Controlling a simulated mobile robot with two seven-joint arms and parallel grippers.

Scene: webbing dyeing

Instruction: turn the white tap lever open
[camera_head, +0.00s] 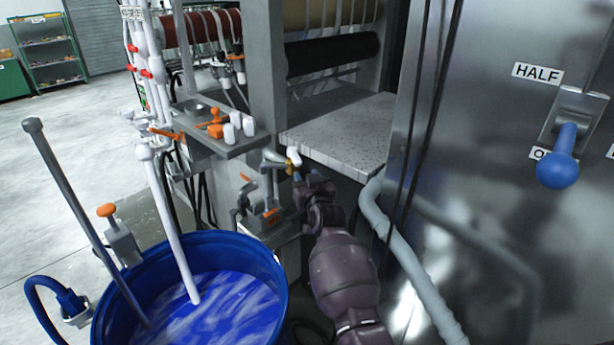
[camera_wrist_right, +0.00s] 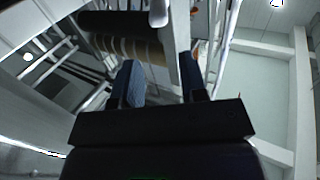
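A small white tap lever (camera_head: 293,155) shows in the head view beside a brass-coloured fitting, above a grey bracket and left of the speckled shelf. My right gripper (camera_head: 299,174) reaches up from below, with its fingertips just under and very near the lever; I cannot tell whether they touch. In the right wrist view the two fingers of my right gripper (camera_wrist_right: 163,82) stand apart with nothing seen between them. A white rounded end (camera_wrist_right: 158,12) shows above and beyond them at the top edge, possibly the lever. My left gripper is not in view.
A blue drum (camera_head: 275,275) of blue liquid stands left of my right arm. A speckled grey shelf (camera_head: 340,135) is just right of the gripper. A pale hose (camera_head: 405,255) runs down the steel cabinet, which bears a blue-knobbed switch (camera_head: 558,168). Orange-handled valves (camera_head: 215,130) sit to the left.

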